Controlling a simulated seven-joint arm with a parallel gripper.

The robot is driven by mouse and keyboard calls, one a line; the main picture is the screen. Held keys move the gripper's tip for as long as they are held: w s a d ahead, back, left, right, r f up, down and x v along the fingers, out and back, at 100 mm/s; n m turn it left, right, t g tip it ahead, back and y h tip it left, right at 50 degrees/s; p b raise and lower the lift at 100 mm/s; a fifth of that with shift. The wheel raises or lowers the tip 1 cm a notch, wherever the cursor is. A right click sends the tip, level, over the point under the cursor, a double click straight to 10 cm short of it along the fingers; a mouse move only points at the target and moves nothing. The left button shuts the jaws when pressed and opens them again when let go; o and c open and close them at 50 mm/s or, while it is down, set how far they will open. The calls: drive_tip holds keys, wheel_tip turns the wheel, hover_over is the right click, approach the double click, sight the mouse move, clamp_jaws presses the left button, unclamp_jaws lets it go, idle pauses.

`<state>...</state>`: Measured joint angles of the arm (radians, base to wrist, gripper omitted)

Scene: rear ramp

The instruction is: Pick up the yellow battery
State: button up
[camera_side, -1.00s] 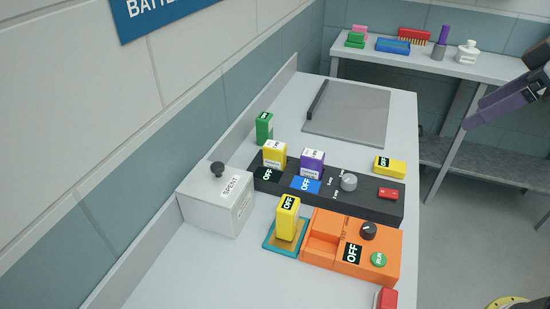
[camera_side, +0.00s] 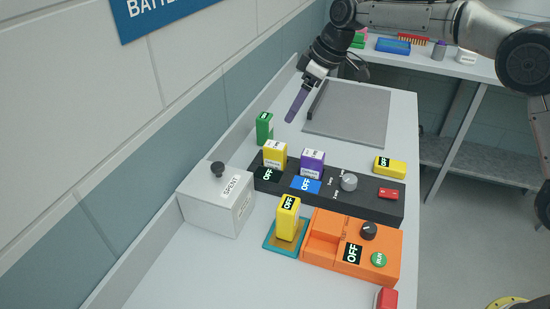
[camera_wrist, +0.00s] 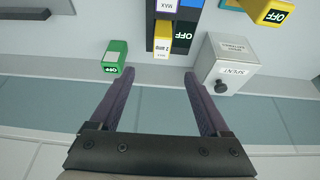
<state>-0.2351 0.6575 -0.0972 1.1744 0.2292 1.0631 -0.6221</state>
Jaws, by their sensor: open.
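Three yellow batteries show in the side view. One (camera_side: 275,156) stands in the black charger (camera_side: 375,203), left of a purple battery (camera_side: 312,162). Another (camera_side: 288,217) stands upright on a teal-edged pad (camera_side: 270,245), and the third (camera_side: 389,167) lies on the bench behind the charger's right end. My gripper (camera_side: 295,108), with purple fingers, is above the back of the bench, apart from all of them. In the wrist view my gripper (camera_wrist: 160,77) is open and empty. The charger's yellow battery (camera_wrist: 162,42) shows between and beyond the fingertips, and the pad's battery (camera_wrist: 270,12) is at top right.
A green battery (camera_side: 264,128) stands behind the charger. A white SPENT box (camera_side: 215,205) with a dark knob is at left by the wall. An orange device (camera_side: 340,255) sits in front of the charger. A grey plate (camera_side: 350,115) lies at the back.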

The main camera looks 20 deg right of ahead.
hover_over(275, 145)
drive_tip(key=s+d, duration=0.2)
drive_tip(key=f, duration=0.7)
drive_tip(key=shift+w+a+f, duration=0.15)
drive_tip(key=shift+a+f, duration=0.05)
drive_tip(key=shift+f, duration=0.15)
drive_tip(key=shift+x, duration=3.15)
drive_tip(key=shift+c, duration=0.3)
clamp_jaws()
drive_tip(key=shift+r, duration=0.1)
